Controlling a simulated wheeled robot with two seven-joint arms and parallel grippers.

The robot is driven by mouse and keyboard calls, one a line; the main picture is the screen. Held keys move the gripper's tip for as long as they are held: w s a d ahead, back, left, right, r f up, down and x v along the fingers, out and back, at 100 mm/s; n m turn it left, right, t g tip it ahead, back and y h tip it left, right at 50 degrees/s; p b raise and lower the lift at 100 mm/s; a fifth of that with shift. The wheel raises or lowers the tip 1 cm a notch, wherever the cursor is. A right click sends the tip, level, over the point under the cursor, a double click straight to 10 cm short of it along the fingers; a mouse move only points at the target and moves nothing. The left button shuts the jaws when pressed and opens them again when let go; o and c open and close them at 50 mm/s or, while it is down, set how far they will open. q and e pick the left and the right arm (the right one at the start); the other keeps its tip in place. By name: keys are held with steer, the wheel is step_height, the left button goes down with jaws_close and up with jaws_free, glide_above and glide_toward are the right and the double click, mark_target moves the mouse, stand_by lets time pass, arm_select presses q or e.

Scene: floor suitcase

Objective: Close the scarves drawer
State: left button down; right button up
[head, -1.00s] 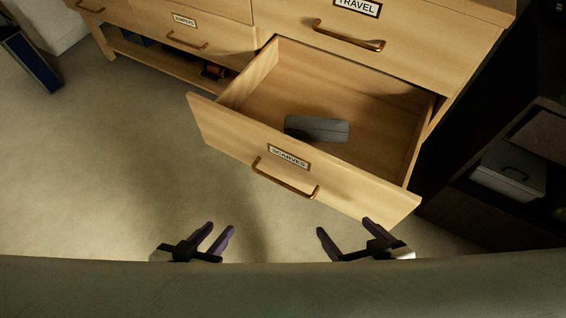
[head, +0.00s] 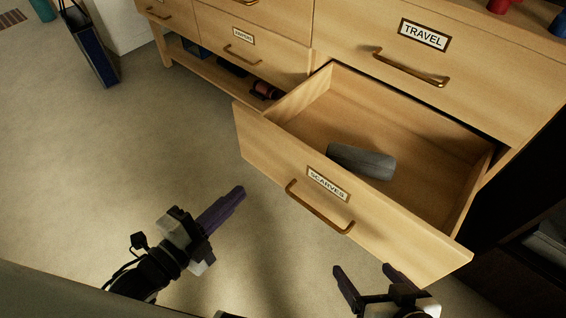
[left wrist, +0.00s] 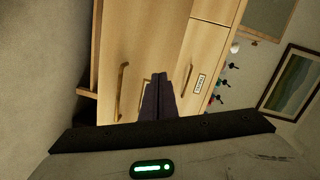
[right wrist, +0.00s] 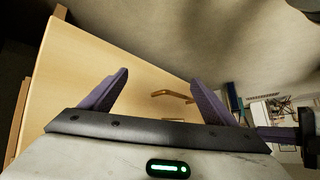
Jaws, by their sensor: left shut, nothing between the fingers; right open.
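The scarves drawer (head: 275,147) is a light wooden drawer pulled well out, with a "SCARVES" label (head: 327,184) and a brass handle (head: 318,208) on its front. A dark grey folded item (head: 361,161) lies inside it. My left gripper (head: 238,192) is shut and empty, in front of the drawer's left part and apart from it. In the left wrist view its fingers (left wrist: 158,80) are together. My right gripper (head: 366,270) is open and empty, in front of the drawer's right part. In the right wrist view the drawer front and handle (right wrist: 173,96) show beyond its fingers (right wrist: 160,80).
The dresser (head: 480,92) holds a closed drawer labelled "TRAVEL" (head: 423,35) above the open one and smaller drawers to the left. A low shelf (head: 222,72) is under those. A dark blue bag (head: 90,45) stands at the upper left. The carpet on the left is clear.

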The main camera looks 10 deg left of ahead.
arm_select(q)
steer(key=r+m+h, duration=0.2)
steer(key=m, duration=0.3)
steer(key=b, duration=0.4)
glide_toward(290, 142)
steer(key=shift+t, duration=0.4)
steer(key=x, duration=0.5)
steer(key=shift+d+f, duration=0.25)
steer(key=shift+f, duration=0.15)
steer(key=shift+w+d, duration=0.35)
steer(key=shift+w, duration=0.15)
arm_select(e)
steer(key=a+f, duration=0.1)
steer(key=a+f+n+g+y, duration=0.1)
steer(key=shift+w+a+f+g, duration=0.15)
steer(key=shift+w+a+g, duration=0.15)
arm_select(q)
steer(key=shift+w+r, duration=0.1)
